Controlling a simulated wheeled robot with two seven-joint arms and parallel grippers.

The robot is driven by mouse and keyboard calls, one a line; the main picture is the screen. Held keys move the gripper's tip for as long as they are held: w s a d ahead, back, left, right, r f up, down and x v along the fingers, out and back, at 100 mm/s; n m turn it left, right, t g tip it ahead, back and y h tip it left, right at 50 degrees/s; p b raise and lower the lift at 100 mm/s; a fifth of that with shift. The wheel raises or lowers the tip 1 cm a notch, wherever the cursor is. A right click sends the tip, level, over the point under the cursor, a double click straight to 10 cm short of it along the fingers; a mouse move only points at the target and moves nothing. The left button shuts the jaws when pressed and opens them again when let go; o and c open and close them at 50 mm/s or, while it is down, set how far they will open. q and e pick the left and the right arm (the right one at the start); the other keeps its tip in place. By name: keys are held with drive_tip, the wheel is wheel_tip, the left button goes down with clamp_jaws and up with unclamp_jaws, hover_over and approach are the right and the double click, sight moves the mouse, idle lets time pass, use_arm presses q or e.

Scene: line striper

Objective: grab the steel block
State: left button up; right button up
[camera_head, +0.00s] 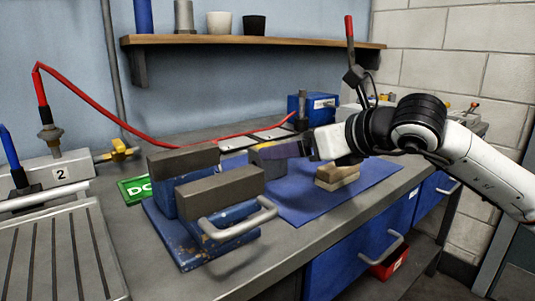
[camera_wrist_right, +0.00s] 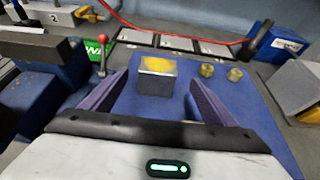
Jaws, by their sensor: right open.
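The steel block (camera_wrist_right: 157,80) is a small grey cube with a yellow top, on the blue mat (camera_wrist_right: 150,112) in the right wrist view. My right gripper (camera_wrist_right: 158,76) is open, with one purple finger on each side of the block and visible gaps between. In the head view my right gripper (camera_head: 285,149) comes in from the right, low over the mat. Whether the fingers are level with the block is hard to tell. My left gripper is not in view.
A blue vise with grey jaws (camera_head: 220,190) stands left of the mat, its handle toward the front. A wooden block (camera_head: 337,176) lies on the mat below my right wrist. Two brass pieces (camera_wrist_right: 220,72) stand right of the block. A blue box (camera_head: 310,105) is behind.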

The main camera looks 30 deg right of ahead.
sight(268, 161)
drive_tip(key=shift+p+x, duration=1.25)
drive_tip(key=shift+x, duration=1.55)
drive_tip(key=shift+a, duration=0.15)
drive_tip(key=c, duration=1.5)
drive_tip(key=shift+r, duration=0.2)
drive_tip(key=shift+c, duration=0.4)
